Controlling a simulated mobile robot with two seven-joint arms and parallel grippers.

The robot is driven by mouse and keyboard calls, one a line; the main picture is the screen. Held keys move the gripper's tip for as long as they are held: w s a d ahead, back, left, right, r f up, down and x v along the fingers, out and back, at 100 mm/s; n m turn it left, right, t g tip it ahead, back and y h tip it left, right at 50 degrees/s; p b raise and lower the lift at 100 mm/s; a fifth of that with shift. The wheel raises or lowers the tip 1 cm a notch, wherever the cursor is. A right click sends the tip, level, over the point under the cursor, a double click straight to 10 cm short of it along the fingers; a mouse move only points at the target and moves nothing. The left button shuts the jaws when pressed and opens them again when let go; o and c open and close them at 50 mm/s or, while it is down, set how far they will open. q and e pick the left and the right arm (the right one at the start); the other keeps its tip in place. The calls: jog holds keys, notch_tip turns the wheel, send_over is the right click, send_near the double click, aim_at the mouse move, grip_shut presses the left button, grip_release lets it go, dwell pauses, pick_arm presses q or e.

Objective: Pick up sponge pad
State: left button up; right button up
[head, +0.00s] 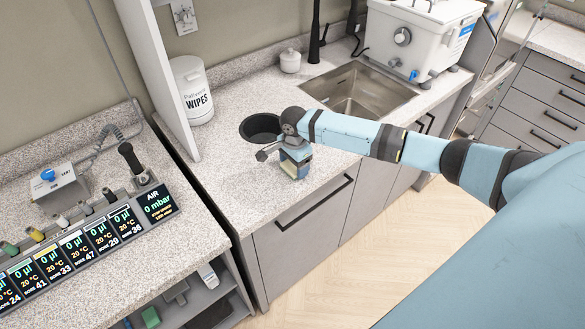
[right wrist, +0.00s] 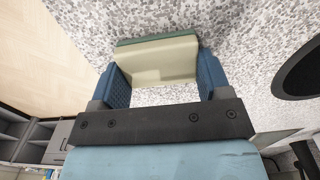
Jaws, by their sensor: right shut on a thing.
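The sponge pad (right wrist: 158,62) is a pale cream block with a dark green layer along its far side. In the right wrist view it sits between the two blue fingers of my right gripper (right wrist: 160,80), which touch it on both sides. In the head view my right gripper (head: 294,165) points down at the speckled counter near its front edge, and the sponge pad is mostly hidden there by the fingers. I cannot tell whether the pad touches the counter or is just above it. My left gripper is not in view.
A round black-rimmed opening (head: 260,127) in the counter lies just behind my right gripper. A steel sink (head: 357,90) is further right, with a white tank (head: 420,35) behind it. A wipes tub (head: 192,90) stands at the back left. The counter left of the gripper is clear.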

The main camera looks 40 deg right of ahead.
jog(key=shift+r, duration=0.15)
jog(key=shift+c, duration=0.4)
jog(key=shift+r, duration=0.2)
notch_tip(320, 180, up, 19)
jog(key=b, duration=0.1)
jog(key=s+a+f+n+p, duration=0.1)
jog(key=s+a+f+n, duration=0.2)
jog(key=s+a+n, duration=0.8)
jog(key=a+n, duration=0.2)
jog(key=n, duration=0.4)
jog(key=shift+f, duration=0.15)
jog(key=shift+a+f, duration=0.1)
